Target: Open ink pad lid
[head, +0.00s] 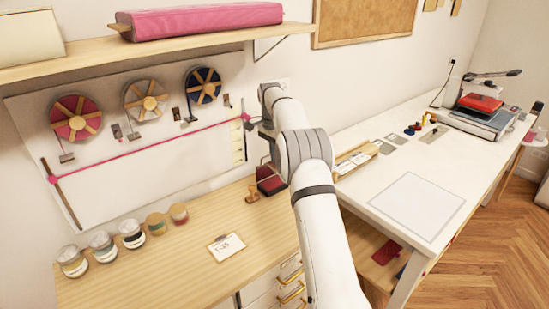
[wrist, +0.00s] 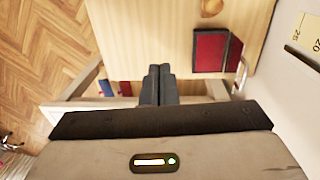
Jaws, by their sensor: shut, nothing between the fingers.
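The ink pad (wrist: 211,50) sits on the wooden counter, its red inner surface showing in the wrist view. Its dark lid (wrist: 234,53) stands raised along the right side of the pad, seen nearly edge-on. The ink pad also shows in the head view (head: 271,186), partly hidden by my arm. My gripper (wrist: 160,70) is shut and empty, its fingers apart from the ink pad, below and left of it in the wrist view. In the head view the fingers are hidden behind my arm.
A wooden stamp (head: 253,194) stands left of the ink pad. A clipboard (head: 226,246) and several jars (head: 132,234) sit on the wooden counter (head: 185,275). A white table (head: 380,225) stands at right. A pegboard with ribbon spools (head: 147,101) is behind.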

